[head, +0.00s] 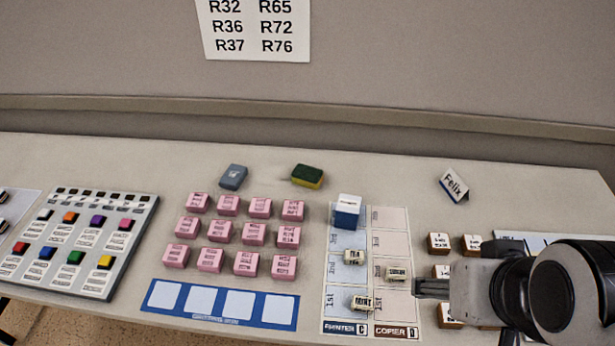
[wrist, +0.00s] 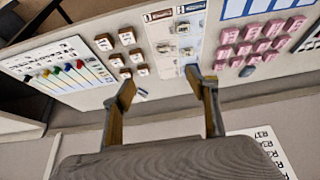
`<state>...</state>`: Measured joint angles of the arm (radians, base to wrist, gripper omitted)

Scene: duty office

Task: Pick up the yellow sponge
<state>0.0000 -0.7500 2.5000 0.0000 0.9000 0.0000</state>
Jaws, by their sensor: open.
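The yellow sponge (head: 307,175) lies on the table behind the pink blocks, with a dark green top and a yellow side showing. I cannot make it out in the wrist view, where a finger may cover it. My gripper (head: 432,289) is at the right of the head view, over the right edge of the printer and copier sheet. It is well to the right and front of the sponge, apart from it. In the wrist view my gripper (wrist: 160,84) is open, its two fingers wide apart with nothing between them.
A grey-blue block (head: 233,177) lies left of the sponge. Several pink blocks (head: 254,233) stand in front. A blue and white box (head: 347,212) stands to the right on the printer and copier sheet (head: 391,218). A name card (head: 454,187) is farther right. The table behind the sponge is clear.

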